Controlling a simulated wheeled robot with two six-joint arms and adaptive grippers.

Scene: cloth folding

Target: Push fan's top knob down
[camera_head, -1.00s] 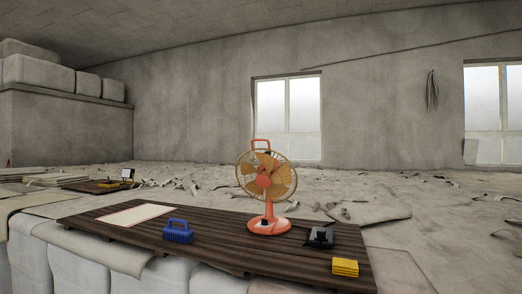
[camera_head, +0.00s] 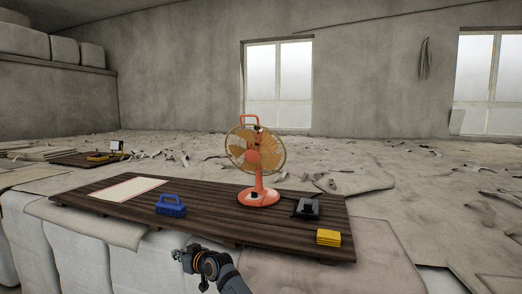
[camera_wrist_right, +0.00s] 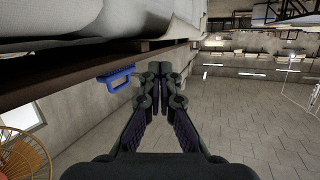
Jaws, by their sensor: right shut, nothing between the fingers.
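The orange fan (camera_head: 254,157) stands upright on the dark slatted wooden table, with a round cage, a handle on top and an orange base. A small dark part shows near the top of the cage; I cannot make out the knob clearly. My right gripper (camera_head: 181,256) is in front of the table's front edge, below the blue brush and well apart from the fan. In the right wrist view my gripper (camera_wrist_right: 160,72) is shut and empty, and the fan's cage (camera_wrist_right: 22,156) shows at the lower left. My left gripper is out of view.
On the wooden table (camera_head: 110,203) lie a pale sheet (camera_head: 128,188), a blue brush (camera_head: 171,206), a dark grey box-like object (camera_head: 307,208) and a yellow block (camera_head: 328,237). The blue brush also shows in the right wrist view (camera_wrist_right: 117,78). Bare wood lies between brush and fan.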

